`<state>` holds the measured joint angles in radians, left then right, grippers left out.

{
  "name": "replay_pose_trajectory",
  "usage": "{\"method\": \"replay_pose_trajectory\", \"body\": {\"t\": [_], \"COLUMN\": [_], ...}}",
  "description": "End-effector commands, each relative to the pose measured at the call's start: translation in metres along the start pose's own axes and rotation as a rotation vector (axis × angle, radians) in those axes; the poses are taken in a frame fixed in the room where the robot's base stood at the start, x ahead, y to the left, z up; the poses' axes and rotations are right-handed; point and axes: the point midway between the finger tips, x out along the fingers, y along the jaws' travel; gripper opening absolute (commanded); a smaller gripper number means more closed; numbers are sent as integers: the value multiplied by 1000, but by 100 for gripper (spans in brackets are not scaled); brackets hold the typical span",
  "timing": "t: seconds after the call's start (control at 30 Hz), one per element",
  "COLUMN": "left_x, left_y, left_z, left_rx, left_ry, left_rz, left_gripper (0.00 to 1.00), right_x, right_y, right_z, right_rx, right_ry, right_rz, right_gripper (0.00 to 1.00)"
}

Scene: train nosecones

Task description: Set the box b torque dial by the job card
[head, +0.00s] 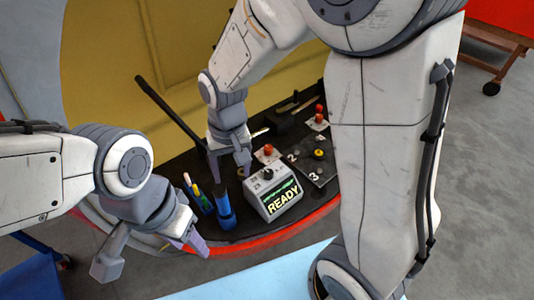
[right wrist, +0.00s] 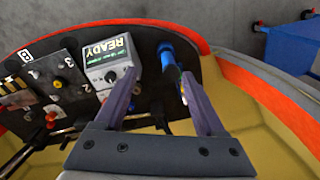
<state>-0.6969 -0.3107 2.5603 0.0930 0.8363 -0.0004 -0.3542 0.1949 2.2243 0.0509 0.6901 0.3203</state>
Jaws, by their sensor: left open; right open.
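A dark panel lettered B (right wrist: 42,75) lies at the left in the right wrist view, with printed numbers 2 and 3. In the head view this panel (head: 330,172) carries a round yellow knob (head: 319,153), partly hidden by my right arm. A light grey box (head: 272,196) with a small dark dial shows READY; it also shows in the right wrist view (right wrist: 108,72). I cannot make out a job card. My right gripper (head: 230,168) is open and empty, above the dark shelf and left of the grey box. My left gripper (head: 150,254) is open and empty at lower left.
The shelf has a red front edge (head: 270,238). Grey floor lies beyond.

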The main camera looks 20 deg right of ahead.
Motion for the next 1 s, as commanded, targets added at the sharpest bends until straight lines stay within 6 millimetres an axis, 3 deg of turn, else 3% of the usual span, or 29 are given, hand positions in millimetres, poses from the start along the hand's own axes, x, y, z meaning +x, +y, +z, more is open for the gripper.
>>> {"method": "replay_pose_trajectory", "body": {"t": [0.03,0.1,0.2,0.3,0.5,0.67,1.0], "left_x": [-10,-16,-24,-29,-33,-36,-49], "left_y": [1,1,2,2,2,3,4], "left_z": [0,-1,-1,-2,-2,-2,-3], "left_rx": [0,0,0,0,0,0,0], "left_ry": [0,0,0,0,0,0,0], "left_rz": [0,0,0,0,0,0,0], "left_gripper": [50,50,50,50,50,50,50], "right_x": [10,28,57,82,112,129,190], "right_y": [16,39,75,107,142,146,148], "right_z": [-27,-59,-93,-114,-128,-129,-127], "right_rx": [115,261,445,589,734,749,746], "right_ry": [-10,-9,-7,-6,-4,-5,-7], "right_rz": [12,22,32,40,47,48,49], "right_gripper": [72,72,72,72,72,72,72]}}
